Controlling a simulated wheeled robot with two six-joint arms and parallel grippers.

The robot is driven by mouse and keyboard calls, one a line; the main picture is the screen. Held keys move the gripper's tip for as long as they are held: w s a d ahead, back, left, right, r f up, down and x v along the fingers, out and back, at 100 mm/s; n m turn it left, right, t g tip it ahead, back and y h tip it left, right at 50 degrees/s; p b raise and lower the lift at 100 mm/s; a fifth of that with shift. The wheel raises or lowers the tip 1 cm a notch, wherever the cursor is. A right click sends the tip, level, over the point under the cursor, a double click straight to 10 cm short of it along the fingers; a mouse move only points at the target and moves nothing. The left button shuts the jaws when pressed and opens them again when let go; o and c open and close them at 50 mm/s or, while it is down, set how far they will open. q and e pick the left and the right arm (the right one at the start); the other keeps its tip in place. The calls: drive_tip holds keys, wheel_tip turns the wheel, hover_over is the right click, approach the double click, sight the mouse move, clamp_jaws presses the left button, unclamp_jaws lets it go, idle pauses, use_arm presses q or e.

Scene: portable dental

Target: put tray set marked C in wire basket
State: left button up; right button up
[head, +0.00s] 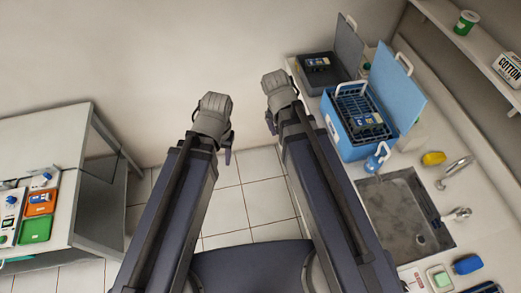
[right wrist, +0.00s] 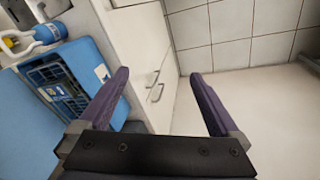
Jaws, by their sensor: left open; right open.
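A blue box (head: 340,136) with its lid raised stands on the right counter and holds a dark wire basket (head: 352,103). The basket also shows at the left of the right wrist view (right wrist: 62,73). Orange and green trays (head: 36,228) with small items lie on the left table; I cannot read a letter C on any. My left gripper (head: 228,152) is mostly hidden behind its wrist, over the floor between table and counter, open. My right gripper (right wrist: 157,76) is open and empty, its purple fingers apart, beside the counter front and left of the blue box in the head view.
A dark open case (head: 318,75) stands behind the blue box. A blue-and-white bottle (head: 376,158), a sink (head: 405,215) and a yellow item (head: 433,158) are on the counter. The tiled floor (head: 240,205) between the furniture is clear.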

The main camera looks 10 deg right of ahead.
drive_tip(key=s+a+n+y, duration=0.1)
drive_tip(key=s+a+n, duration=0.6)
drive_tip(key=a, duration=0.2)
drive_tip(key=shift+a+f+g, duration=0.2)
drive_tip(key=shift+a+g, duration=0.2)
idle(0.5)
